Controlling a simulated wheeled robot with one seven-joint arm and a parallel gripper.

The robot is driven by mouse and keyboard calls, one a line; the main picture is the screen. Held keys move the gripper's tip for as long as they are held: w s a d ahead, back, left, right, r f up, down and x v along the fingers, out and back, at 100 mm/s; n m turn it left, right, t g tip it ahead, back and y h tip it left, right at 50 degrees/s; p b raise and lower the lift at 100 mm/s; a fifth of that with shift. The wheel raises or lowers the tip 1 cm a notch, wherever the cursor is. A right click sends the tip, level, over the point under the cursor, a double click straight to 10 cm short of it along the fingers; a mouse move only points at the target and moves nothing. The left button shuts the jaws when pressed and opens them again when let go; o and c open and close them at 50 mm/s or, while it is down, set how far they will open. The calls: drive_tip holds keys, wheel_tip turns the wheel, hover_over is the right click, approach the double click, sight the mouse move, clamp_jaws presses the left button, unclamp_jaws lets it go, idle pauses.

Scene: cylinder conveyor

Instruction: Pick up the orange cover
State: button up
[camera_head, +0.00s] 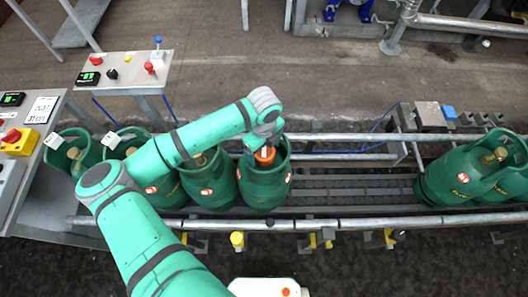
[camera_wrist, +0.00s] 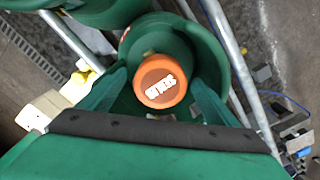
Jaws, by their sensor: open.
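The orange cover (camera_wrist: 162,80) is a round cap with white lettering, seated on top of a green gas cylinder (camera_head: 263,186) inside its collar. In the head view the cover (camera_head: 265,155) shows partly, below the end of my arm. My gripper (camera_wrist: 160,85) is open in the wrist view, its two green fingers reaching down on either side of the cover. A gap shows between the fingers and the cover. In the head view my wrist hides the fingers and part of the cylinder's collar.
More green cylinders (camera_head: 208,180) stand in a row to the left on the conveyor, and others (camera_head: 465,172) stand at the right. Metal guide rails (camera_head: 350,224) run along the conveyor. The conveyor (camera_head: 345,190) is clear between the two groups. Control panels (camera_head: 125,72) stand at the left.

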drive_tip(key=shift+f, duration=0.1)
drive_tip(key=shift+c, duration=0.2)
drive_tip(key=c, duration=1.1)
drive_tip(key=shift+o, duration=0.2)
